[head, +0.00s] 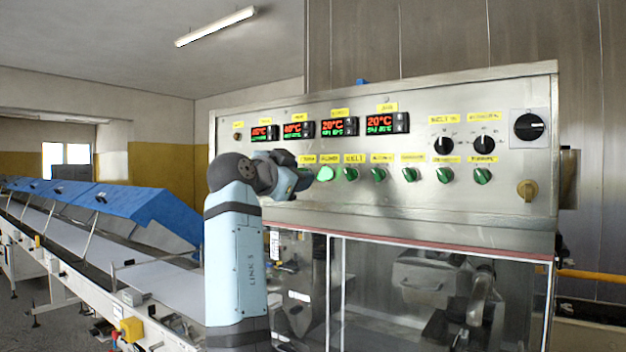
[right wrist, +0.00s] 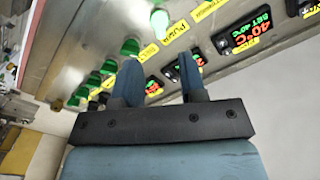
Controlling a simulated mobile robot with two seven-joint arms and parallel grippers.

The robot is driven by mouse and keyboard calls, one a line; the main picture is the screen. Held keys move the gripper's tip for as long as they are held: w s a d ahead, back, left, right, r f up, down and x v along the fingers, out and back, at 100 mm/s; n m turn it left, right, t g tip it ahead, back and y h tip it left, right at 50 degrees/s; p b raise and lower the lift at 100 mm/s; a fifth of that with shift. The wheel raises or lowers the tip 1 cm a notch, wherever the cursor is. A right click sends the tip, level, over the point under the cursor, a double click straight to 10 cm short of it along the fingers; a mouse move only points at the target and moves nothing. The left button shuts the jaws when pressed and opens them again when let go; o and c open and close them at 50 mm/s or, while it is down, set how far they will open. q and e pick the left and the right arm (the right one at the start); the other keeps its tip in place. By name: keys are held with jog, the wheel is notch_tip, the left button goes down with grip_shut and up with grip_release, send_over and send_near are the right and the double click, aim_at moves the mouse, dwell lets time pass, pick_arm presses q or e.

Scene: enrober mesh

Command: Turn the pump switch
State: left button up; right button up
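The pump switch (head: 324,174) is a green knob on the steel control panel (head: 280,122), in the lower row under a yellow label. It looks brighter than its neighbours. In the right wrist view a bright green knob by the PUMP label (right wrist: 158,18) appears at the top. My right gripper (head: 302,180) is close to the left of the pump switch in the head view, where the arm hides part of the row. In the right wrist view its two blue fingers (right wrist: 160,62) are apart with nothing held between them. I cannot tell whether they touch the panel. My left gripper is not in view.
Several other green knobs (head: 378,175) continue the row to the right. Red-green temperature displays (head: 333,127) sit above, with black dials (head: 443,146) at right. Glass doors (head: 400,290) lie below the panel. A conveyor with blue covers (head: 130,207) runs at left.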

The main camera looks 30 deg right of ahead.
jog(key=v, duration=0.5)
jog(key=shift+r, duration=0.1)
dwell(0.3)
